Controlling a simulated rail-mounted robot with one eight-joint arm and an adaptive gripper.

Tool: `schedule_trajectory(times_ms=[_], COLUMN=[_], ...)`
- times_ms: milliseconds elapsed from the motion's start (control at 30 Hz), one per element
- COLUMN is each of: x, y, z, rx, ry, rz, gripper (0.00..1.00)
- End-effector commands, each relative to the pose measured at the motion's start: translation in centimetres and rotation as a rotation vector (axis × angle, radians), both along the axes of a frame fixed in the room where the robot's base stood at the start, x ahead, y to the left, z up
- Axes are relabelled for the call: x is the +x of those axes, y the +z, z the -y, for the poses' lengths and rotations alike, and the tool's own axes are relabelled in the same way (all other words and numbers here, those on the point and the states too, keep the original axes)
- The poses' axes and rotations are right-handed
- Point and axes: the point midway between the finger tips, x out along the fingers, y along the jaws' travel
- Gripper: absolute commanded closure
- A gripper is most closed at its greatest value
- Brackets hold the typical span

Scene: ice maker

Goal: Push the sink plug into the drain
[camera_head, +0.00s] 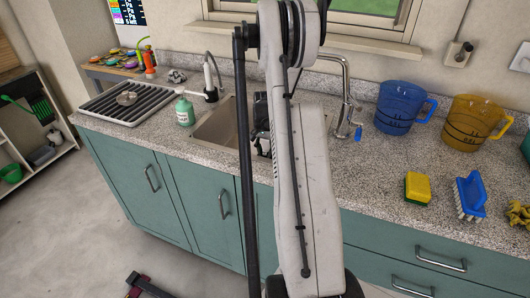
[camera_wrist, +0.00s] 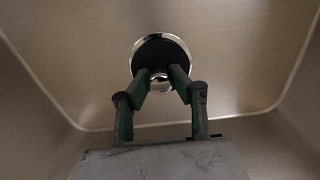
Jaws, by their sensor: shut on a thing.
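The sink (camera_head: 212,130) is set in the counter in the head view, and my arm hides its middle part. In the wrist view, the black round sink plug (camera_wrist: 161,53) lies at the drain, whose chrome rim (camera_wrist: 137,42) shows around the plug's upper edge. My gripper (camera_wrist: 160,75) is shut on the plug, with its green-grey fingers on either side of the small shiny knob. The fingers cover the plug's lower edge. I cannot tell how deep the plug sits in the drain.
A green bottle (camera_head: 184,111) and a drying rack (camera_head: 126,103) stand left of the sink. The faucet (camera_head: 342,95) is at its right. A blue jug (camera_head: 399,107), a yellow jug (camera_head: 474,122), a sponge (camera_head: 417,188) and a brush (camera_head: 470,195) are farther right.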

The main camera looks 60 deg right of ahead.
Motion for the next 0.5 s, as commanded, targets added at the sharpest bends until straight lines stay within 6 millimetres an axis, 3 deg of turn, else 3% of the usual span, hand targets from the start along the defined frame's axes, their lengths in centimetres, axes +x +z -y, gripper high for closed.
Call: schedule_trajectory(times_ms=[467, 500], x=[0.00, 0.00], y=[-0.94, -0.92], z=[0.00, 0.00], rx=[0.000, 0.000], ry=[0.000, 0.000], rz=[0.000, 0.000], gripper=[1.00, 0.79])
